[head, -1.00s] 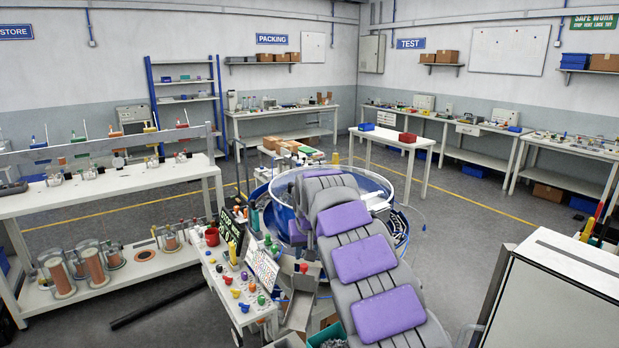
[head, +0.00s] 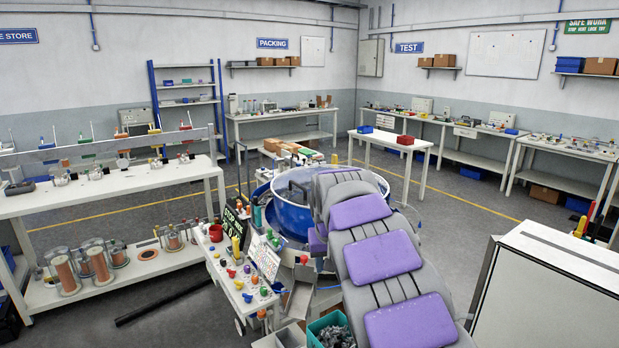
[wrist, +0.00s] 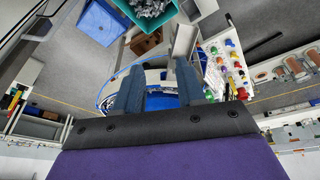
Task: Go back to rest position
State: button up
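The large blue round bowl (head: 286,218) with a clear rim stands mid-floor in the head view, partly hidden behind my purple-padded arm. Its blue wall and rim also show in part in the wrist view (wrist: 161,102), beyond my fingers. My gripper (wrist: 158,78) shows in the wrist view as two dark blue-grey fingers spread apart, with nothing held between them. In the head view my gripper is hidden behind my arm links.
A control stand (head: 233,285) with coloured buttons is left of the bowl. A teal bin (head: 313,334) of grey parts is at the front. A white cabinet (head: 556,290) is at right, a long workbench (head: 110,190) at left. Open floor lies right of the bowl.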

jog(key=s+d+r+m+g, duration=0.1)
jog(key=s+d, duration=0.5)
jog(key=s, duration=0.5)
jog(key=s+d+f+g, duration=0.1)
jog(key=s+f, duration=0.2)
jog(key=s, duration=0.9)
jog(key=s+d+f+g, duration=0.1)
jog(key=s+f+g, duration=0.1)
jog(key=s, duration=1.1)
jog(key=s+d+f+g, duration=0.1)
jog(key=s+f, duration=0.3)
jog(key=s, duration=0.9)
jog(key=shift+d, duration=0.2)
jog(key=shift+s, duration=0.1)
jog(key=shift+c, duration=0.3)
